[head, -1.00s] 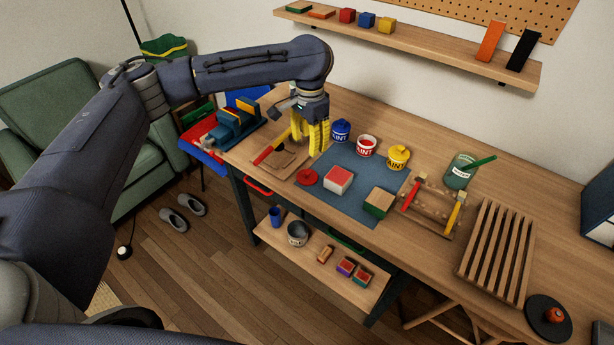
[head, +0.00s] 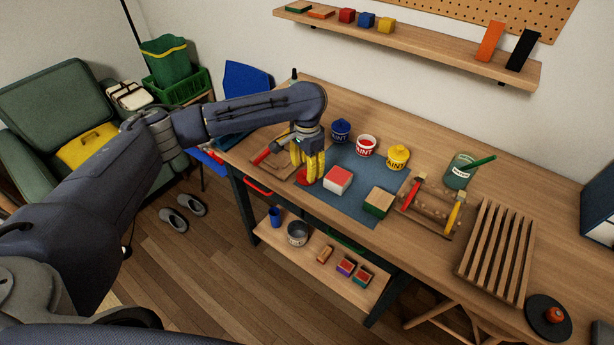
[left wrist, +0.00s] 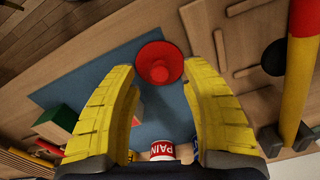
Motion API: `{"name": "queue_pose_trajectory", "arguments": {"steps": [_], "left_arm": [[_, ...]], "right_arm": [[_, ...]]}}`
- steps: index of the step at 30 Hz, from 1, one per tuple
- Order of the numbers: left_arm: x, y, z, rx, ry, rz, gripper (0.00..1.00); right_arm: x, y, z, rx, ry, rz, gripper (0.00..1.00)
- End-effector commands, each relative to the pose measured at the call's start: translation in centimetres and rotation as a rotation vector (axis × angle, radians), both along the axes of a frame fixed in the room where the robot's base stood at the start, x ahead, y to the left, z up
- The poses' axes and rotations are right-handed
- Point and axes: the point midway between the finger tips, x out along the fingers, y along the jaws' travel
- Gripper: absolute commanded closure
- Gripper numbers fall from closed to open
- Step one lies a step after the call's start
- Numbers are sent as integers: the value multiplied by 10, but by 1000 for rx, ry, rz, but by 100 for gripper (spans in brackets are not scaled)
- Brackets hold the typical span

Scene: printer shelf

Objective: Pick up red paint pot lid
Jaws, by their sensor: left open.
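The red paint pot lid (left wrist: 160,63) is a round red disc with a raised knob, lying on the blue mat (left wrist: 90,72). In the left wrist view it sits ahead of the fingertips, centred between them. My left gripper (head: 307,178) has yellow fingers, is open and empty, and hangs above the lid. In the head view the fingers hide most of the lid (head: 303,174). The paint pot with red paint (head: 365,146) stands uncovered between the blue and yellow pots. My right gripper is not in view.
A blue lidded pot (head: 341,131) and a yellow lidded pot (head: 397,157) flank the open pot. A red-topped block (head: 338,181) stands close to the gripper, with a green-sided block (head: 378,203) farther right. A wooden rack (head: 497,250) lies right.

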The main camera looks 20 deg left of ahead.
Motion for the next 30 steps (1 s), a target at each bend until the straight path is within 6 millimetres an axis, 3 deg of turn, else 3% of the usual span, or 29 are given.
{"name": "queue_pose_trajectory", "arguments": {"steps": [6, 16, 27, 30], "left_arm": [[0, 0, -18, 0, 0, 0, 54], [0, 0, -20, 1, -1, 0, 54], [0, 0, -20, 1, -1, 0, 97], [0, 0, -20, 1, -1, 0, 100]], "right_arm": [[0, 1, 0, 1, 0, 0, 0], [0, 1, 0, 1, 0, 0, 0], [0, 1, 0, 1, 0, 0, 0], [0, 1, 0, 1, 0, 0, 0]]}}
